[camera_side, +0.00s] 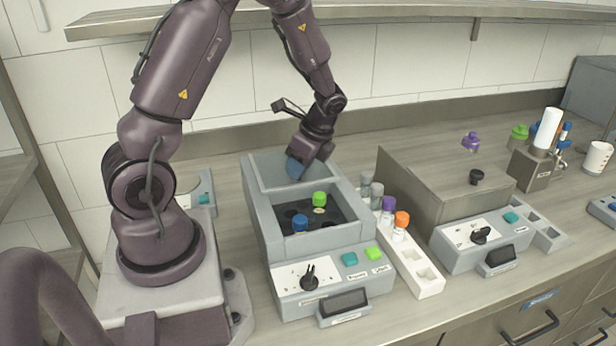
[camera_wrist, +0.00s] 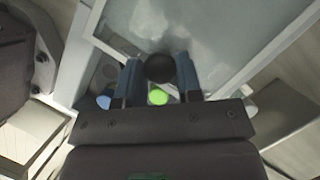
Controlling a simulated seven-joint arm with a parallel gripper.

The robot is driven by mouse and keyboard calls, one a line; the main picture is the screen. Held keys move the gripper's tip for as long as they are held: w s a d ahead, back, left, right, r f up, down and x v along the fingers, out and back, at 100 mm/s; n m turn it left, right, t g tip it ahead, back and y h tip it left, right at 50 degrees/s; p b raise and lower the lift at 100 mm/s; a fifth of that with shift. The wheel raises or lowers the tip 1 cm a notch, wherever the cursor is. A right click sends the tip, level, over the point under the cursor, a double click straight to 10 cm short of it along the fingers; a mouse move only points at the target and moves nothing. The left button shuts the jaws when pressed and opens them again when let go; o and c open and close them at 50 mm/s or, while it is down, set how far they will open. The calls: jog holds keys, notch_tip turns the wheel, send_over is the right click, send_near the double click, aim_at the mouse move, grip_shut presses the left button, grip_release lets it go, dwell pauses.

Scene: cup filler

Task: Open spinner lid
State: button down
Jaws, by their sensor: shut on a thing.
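The spinner (camera_side: 266,218) is a grey box left of centre in the side view. Its front part is uncovered, showing a dark rotor (camera_side: 325,221) with a green-capped vial (camera_side: 319,199) and a blue-capped vial (camera_side: 300,223). The translucent spinner lid (camera_wrist: 215,30) lies over the back part in the wrist view. A round black knob (camera_wrist: 160,68) sits near its front edge. My gripper (camera_side: 297,170) is over the back of the spinner, its blue fingers shut on the knob, one on each side. The fingers partly hide the lid edge.
A white rack (camera_side: 425,279) with several vials stands right of the spinner. Beyond it is a second grey machine (camera_side: 467,255) with a steel housing (camera_side: 410,183). A shelf (camera_side: 390,10) runs along the wall above. My base is close on the left.

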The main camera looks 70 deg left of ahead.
jog(key=shift+w+a, duration=0.1)
jog(key=shift+a, duration=0.05)
jog(key=c, duration=0.8)
grip_release()
jog(key=shift+r, duration=0.15)
jog(key=v, duration=1.2)
jog(key=shift+r, duration=0.35)
